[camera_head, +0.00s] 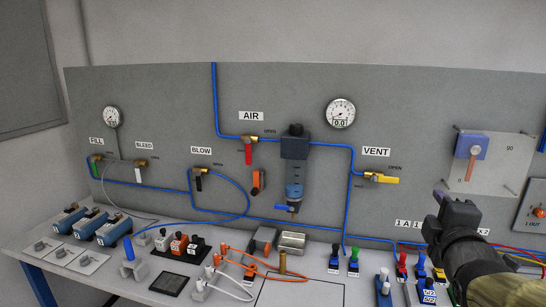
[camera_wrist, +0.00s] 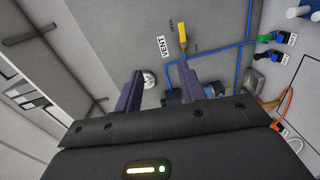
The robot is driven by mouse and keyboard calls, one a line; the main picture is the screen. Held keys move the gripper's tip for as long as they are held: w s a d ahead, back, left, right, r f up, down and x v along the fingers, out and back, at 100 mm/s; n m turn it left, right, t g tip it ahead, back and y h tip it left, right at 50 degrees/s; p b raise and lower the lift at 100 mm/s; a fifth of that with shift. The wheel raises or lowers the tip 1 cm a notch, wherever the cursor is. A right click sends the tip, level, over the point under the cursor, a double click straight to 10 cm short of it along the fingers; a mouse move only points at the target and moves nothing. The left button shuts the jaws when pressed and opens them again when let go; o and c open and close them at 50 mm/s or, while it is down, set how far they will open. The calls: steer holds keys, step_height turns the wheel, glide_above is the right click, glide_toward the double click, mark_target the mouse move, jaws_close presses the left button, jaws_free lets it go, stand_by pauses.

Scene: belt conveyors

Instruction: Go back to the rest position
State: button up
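My gripper (camera_head: 456,212) is at the right in the head view, raised in front of the grey panel (camera_head: 420,110). In the wrist view my gripper (camera_wrist: 160,80) has its two dark fingers spread apart, with nothing held between them. The panel's round gauge (camera_wrist: 149,79) shows behind the gap. The yellow VENT valve handle (camera_head: 384,180) is left of my gripper in the head view; it also shows beyond the fingertips in the wrist view (camera_wrist: 183,38).
A bench (camera_head: 110,275) below the panel holds blue cylinders (camera_head: 71,219), a metal tray (camera_head: 291,243), and several coloured plugs and cables. My arm hides part of the bench's right side.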

steer(key=w+a+f+m+g+y+b, duration=0.1)
steer(key=a+f+m+g, duration=0.1)
steer(key=f, duration=0.4)
steer(key=w+a+f+m+g+b, duration=0.1)
steer(key=a+f+m+g+b, duration=0.1)
steer(key=f, duration=0.5)
steer(key=s+a+f+m+g+y+b, duration=0.25)
steer(key=s+a+f+m+g, duration=0.3)
steer(key=f, duration=0.75)
steer(key=s+a+f+m+g+y+b, duration=0.1)
steer(key=s+a+f+m+g+b, duration=0.5)
steer(key=f, duration=0.7)
step_height(320, 180, up, 19)
steer(key=t+p, duration=0.1)
steer(key=p, duration=2)
steer(key=shift+s+a+n, duration=0.25)
steer(key=shift+s+n, duration=0.1)
steer(key=shift+n, duration=0.1)
steer(key=shift+w+f, duration=0.1)
steer(key=shift+f, duration=0.05)
